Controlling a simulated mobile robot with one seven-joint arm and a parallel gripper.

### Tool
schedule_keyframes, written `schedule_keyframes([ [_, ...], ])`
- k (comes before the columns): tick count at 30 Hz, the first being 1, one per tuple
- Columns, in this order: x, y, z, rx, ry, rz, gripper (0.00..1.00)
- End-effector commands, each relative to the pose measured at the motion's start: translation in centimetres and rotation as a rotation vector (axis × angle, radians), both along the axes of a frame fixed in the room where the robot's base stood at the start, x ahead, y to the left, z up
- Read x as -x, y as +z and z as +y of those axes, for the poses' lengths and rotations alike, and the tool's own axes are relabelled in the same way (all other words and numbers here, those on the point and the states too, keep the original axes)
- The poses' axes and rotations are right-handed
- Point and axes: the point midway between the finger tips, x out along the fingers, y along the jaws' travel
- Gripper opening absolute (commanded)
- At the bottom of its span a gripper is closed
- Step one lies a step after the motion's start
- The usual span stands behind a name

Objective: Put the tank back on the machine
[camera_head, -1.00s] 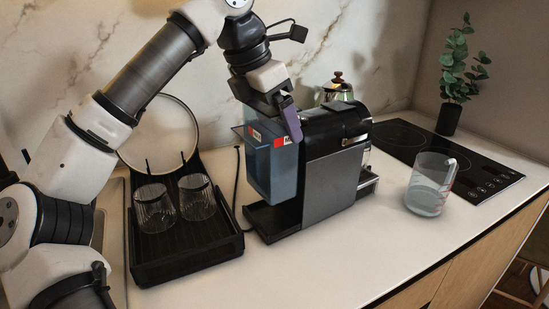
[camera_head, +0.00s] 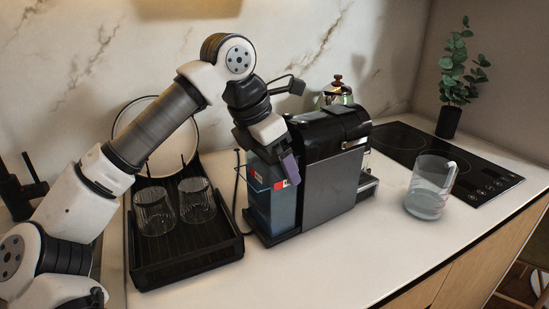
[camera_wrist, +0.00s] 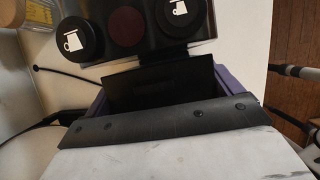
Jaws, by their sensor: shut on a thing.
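The coffee machine (camera_head: 334,182) is black and grey and stands upright on the counter. Its top with two round cup-marked buttons shows in the wrist view (camera_wrist: 128,28). The tank (camera_head: 270,208) is blue, see-through and upright with red-and-white labels, close against the machine's left end, low over its base. I cannot tell whether it is fully seated. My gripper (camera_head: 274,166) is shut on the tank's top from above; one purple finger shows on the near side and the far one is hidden. In the wrist view my gripper (camera_wrist: 165,95) has its purple fingers around a dark top.
A black rack (camera_head: 190,262) with two glasses and a plate stands left of the machine. A measuring jug (camera_head: 429,188) stands to the right. A kettle (camera_head: 335,92) and black hob (camera_head: 440,160) are behind. The front counter is clear.

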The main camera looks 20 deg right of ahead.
Motion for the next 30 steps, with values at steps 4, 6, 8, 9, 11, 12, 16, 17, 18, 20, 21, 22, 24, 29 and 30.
schedule_keyframes([
  [4, 0.0, -0.2, 0.0, -0.001, 0.000, 0.000, 0.99],
  [6, 0.0, -0.2, 0.0, -0.001, 0.000, 0.000, 1.00],
  [8, 0.0, -0.2, 0.0, -0.001, 0.000, 0.000, 1.00],
  [9, 0.0, -0.2, 0.0, -0.001, 0.000, 0.000, 1.00],
  [11, 0.0, -0.1, 0.0, 0.000, 0.000, 0.000, 1.00],
  [12, 0.0, 0.0, 0.0, 0.000, 0.000, 0.000, 1.00],
  [16, 0.1, 1.1, 0.4, -0.001, 0.002, -0.002, 1.00],
  [17, 0.1, 1.5, 0.6, -0.001, 0.002, -0.003, 1.00],
  [18, 0.2, 2.2, 0.9, -0.001, 0.002, -0.003, 1.00],
  [20, 0.3, 3.4, 1.4, -0.001, 0.004, -0.004, 1.00],
  [21, 0.5, 4.3, 1.7, -0.001, 0.003, -0.003, 1.00],
  [22, 0.6, 4.9, 1.9, -0.001, 0.003, -0.003, 1.00],
  [24, 0.7, 6.4, 2.5, -0.001, 0.002, -0.002, 1.00],
  [29, 1.1, 9.1, 3.6, -0.002, 0.002, -0.002, 1.00],
  [30, 1.1, 9.7, 3.8, 0.000, 0.002, -0.001, 1.00],
])
